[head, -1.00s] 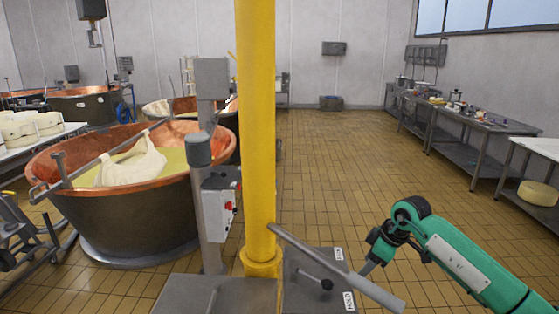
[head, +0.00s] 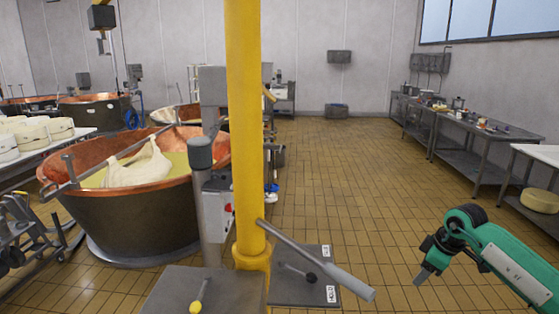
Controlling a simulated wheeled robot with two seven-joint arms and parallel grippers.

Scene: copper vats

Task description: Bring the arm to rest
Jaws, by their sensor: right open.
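My right gripper (head: 422,277) is dark, at the end of a green arm (head: 500,250) that comes in from the lower right. It is open and empty, apart from the grey lever (head: 318,262). The lever slants down to the right from the yellow post (head: 245,130), and its thick handle end lies to the left of the gripper. The gap between the fingers is too small to make out. My left gripper does not show.
A copper vat (head: 130,215) with a white cloth bundle (head: 140,165) stands at the left. A grey control box with a yellow-knobbed lever (head: 197,306) is at the bottom. Steel tables (head: 480,145) line the right wall. The tiled floor (head: 345,170) between is clear.

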